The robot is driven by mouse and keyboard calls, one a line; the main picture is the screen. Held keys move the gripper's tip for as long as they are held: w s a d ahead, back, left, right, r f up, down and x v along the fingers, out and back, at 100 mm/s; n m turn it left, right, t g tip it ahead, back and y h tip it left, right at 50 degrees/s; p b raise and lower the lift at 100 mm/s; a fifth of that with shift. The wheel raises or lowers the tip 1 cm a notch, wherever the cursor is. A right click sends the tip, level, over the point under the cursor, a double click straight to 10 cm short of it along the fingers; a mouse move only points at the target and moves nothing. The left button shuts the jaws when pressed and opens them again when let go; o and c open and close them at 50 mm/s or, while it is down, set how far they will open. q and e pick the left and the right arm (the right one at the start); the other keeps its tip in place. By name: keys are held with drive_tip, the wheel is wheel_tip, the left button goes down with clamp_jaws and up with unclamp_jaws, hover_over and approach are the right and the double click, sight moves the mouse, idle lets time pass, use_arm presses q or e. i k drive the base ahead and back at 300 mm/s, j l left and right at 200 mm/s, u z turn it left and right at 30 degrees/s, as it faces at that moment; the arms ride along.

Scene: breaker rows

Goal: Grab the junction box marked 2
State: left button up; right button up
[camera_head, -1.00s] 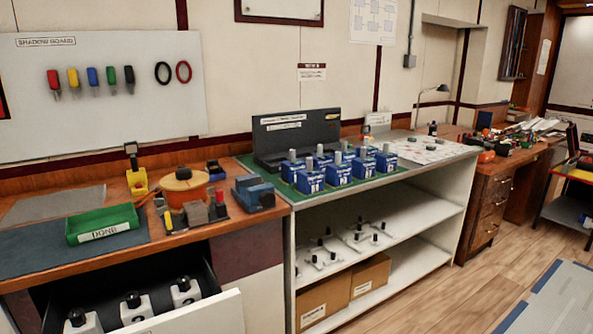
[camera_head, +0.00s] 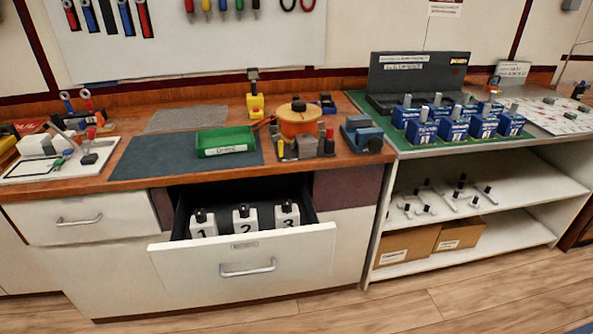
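The junction box marked 2 (camera_head: 245,219) is a white box with a black knob on top. It stands upright in the open drawer (camera_head: 245,262), in the middle of a row of three. The box marked 1 (camera_head: 203,223) is to its left and the box marked 3 (camera_head: 287,214) to its right, with small gaps between them. Neither of my grippers is in view.
A green tray (camera_head: 226,141) sits on the wooden bench (camera_head: 134,181) above the drawer. An orange reel (camera_head: 298,120) and a blue vise (camera_head: 362,134) stand to its right. A white shelf unit (camera_head: 545,234) is at the right. Wooden floor (camera_head: 450,301) lies clear in front.

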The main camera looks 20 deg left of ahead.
sight(247, 224)
drive_tip(key=j+u, duration=0.1)
drive_tip(key=u, duration=0.4)
drive_tip(key=i+j+u, duration=0.1)
drive_tip(key=u, duration=0.4)
drive_tip(key=l+u, duration=0.1)
